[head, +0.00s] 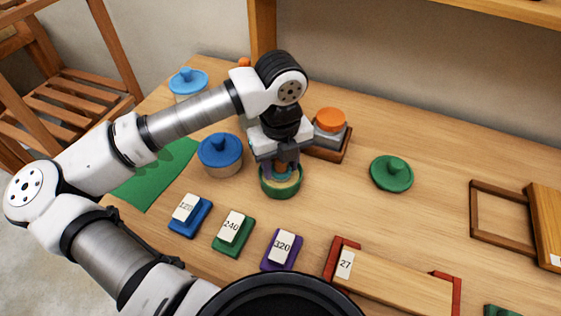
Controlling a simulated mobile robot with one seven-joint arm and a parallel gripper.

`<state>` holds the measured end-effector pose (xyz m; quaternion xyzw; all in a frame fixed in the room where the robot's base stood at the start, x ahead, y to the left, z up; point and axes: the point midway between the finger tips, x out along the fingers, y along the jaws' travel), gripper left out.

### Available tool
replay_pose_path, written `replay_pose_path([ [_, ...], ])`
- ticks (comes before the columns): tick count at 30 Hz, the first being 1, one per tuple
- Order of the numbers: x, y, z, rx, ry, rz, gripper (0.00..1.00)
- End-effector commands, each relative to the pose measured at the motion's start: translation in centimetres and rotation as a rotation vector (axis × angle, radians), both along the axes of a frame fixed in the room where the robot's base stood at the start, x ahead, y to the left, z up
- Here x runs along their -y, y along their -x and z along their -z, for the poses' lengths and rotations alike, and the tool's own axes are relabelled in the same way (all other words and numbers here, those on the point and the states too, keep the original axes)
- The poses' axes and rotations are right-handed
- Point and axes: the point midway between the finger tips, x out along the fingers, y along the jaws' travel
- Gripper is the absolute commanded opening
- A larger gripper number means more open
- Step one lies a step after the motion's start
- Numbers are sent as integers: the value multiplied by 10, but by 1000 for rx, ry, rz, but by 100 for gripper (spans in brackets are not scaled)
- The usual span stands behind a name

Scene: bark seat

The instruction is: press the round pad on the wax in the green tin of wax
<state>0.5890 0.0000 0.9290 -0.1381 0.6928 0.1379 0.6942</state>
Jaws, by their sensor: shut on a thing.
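The green tin of wax (281,191) stands open on the bench, with pale wax showing inside its rim. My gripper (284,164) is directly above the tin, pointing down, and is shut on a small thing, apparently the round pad. The pad is mostly hidden by the fingers and sits low within the tin's opening. I cannot tell whether it touches the wax. A green lid (391,174) with a knob lies on the bench to the right.
A blue-lidded tin (221,154) stands close left of my gripper. An orange-topped object (330,121) on a wooden base stands close behind right. Sanding blocks marked 120, 240 (233,232) and 320 lie in front. A wooden board (395,288) lies front right between red pieces.

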Motion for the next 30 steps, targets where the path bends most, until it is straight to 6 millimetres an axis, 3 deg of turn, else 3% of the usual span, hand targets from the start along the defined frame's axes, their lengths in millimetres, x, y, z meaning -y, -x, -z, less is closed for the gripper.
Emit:
replay_pose_path([
  [30, 0, 0, -69, -1, 0, 0, 24],
])
